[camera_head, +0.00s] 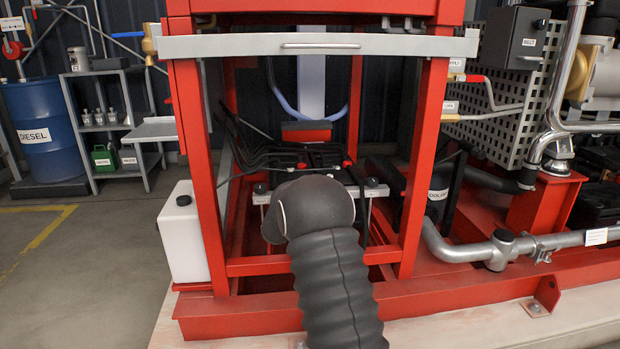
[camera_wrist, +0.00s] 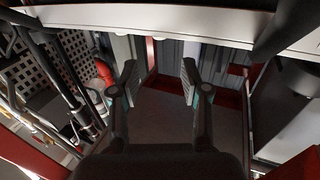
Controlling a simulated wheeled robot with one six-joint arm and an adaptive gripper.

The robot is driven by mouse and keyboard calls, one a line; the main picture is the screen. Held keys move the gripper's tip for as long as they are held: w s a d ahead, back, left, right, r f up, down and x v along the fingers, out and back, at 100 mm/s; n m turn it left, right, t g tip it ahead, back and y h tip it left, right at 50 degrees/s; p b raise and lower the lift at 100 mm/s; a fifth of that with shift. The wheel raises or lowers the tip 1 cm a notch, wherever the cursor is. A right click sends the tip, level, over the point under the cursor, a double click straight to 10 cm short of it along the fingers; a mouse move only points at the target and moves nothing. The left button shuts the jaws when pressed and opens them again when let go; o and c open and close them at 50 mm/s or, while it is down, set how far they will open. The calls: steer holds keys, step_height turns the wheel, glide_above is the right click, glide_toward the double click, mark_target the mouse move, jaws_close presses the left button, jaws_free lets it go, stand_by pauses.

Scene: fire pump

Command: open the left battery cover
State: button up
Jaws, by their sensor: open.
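A black battery (camera_head: 322,154) with red terminal caps and black cables sits low inside the red frame in the head view. My own dark ribbed arm covers its front middle part. A pale bar (camera_head: 381,190) with black knobs runs across its front. I cannot tell a separate left battery cover from the rest. My gripper (camera_wrist: 158,82) shows in the wrist view with its two fingers wide apart and nothing between them. In the head view it is hidden behind my arm. The battery is not clearly recognisable in the wrist view.
The red frame (camera_head: 205,175) has posts on both sides of my arm. A grey drawer front (camera_head: 320,46) with a handle spans it above. A white tank (camera_head: 184,235) stands at left. A perforated panel (camera_head: 497,75) and pipes (camera_head: 470,250) are at right. The left floor is clear.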

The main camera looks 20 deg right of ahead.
steer(key=x, duration=1.1)
steer(key=shift+p, duration=0.3)
jaws_close()
